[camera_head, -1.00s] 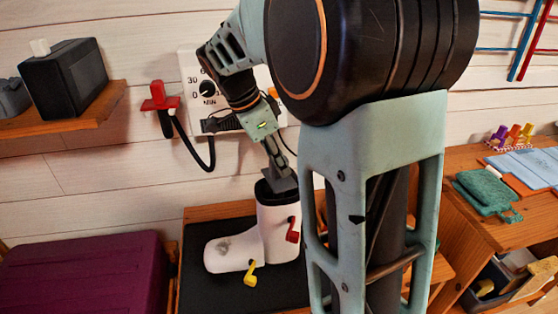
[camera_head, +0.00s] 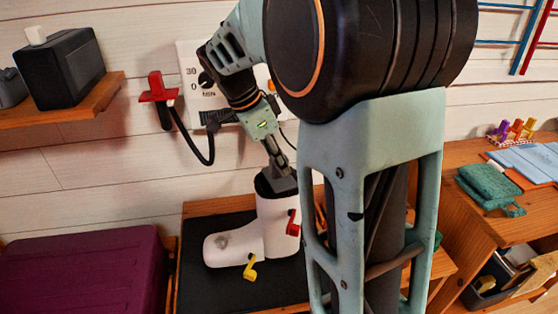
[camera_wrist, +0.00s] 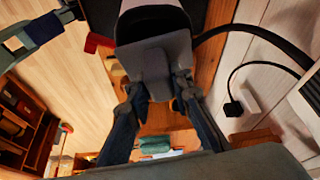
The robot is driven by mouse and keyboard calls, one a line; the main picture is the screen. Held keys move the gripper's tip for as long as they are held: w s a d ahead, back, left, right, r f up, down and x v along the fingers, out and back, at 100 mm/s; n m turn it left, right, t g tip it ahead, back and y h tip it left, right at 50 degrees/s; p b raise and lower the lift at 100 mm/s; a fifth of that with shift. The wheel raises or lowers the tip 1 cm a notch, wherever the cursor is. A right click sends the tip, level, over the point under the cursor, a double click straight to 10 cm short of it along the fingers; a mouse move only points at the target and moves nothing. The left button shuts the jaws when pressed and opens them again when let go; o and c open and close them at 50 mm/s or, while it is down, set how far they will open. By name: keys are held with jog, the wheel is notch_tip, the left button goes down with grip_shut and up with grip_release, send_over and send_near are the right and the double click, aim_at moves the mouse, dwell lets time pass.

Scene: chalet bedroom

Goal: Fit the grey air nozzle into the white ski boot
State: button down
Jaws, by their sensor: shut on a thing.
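The white ski boot (camera_head: 238,241) stands upright on a black mat (camera_head: 205,285), toe to the left, with a red buckle (camera_head: 293,222) and a yellow buckle (camera_head: 250,267). Its dark cuff (camera_head: 265,187) is at the top. My gripper (camera_head: 279,160) is above the cuff, shut on the grey air nozzle (camera_head: 284,180). The nozzle (camera_wrist: 155,72) also shows between both fingers in the wrist view. Its far end overlaps the boot's dark opening. How deep it sits inside is hidden.
A wall panel with a dial (camera_head: 203,80) is behind my gripper. A red-handled holder (camera_head: 158,87) with a black hose is left of it. A purple case (camera_head: 85,275) lies left of the mat. A desk with a green cloth (camera_head: 490,187) is at right.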

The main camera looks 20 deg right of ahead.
jog(key=shift+f+b, duration=0.35)
jog(key=shift+f, duration=0.1)
jog(key=c, duration=1.7)
grip_release()
jog(key=shift+o, duration=0.2)
jog(key=v, duration=1.2)
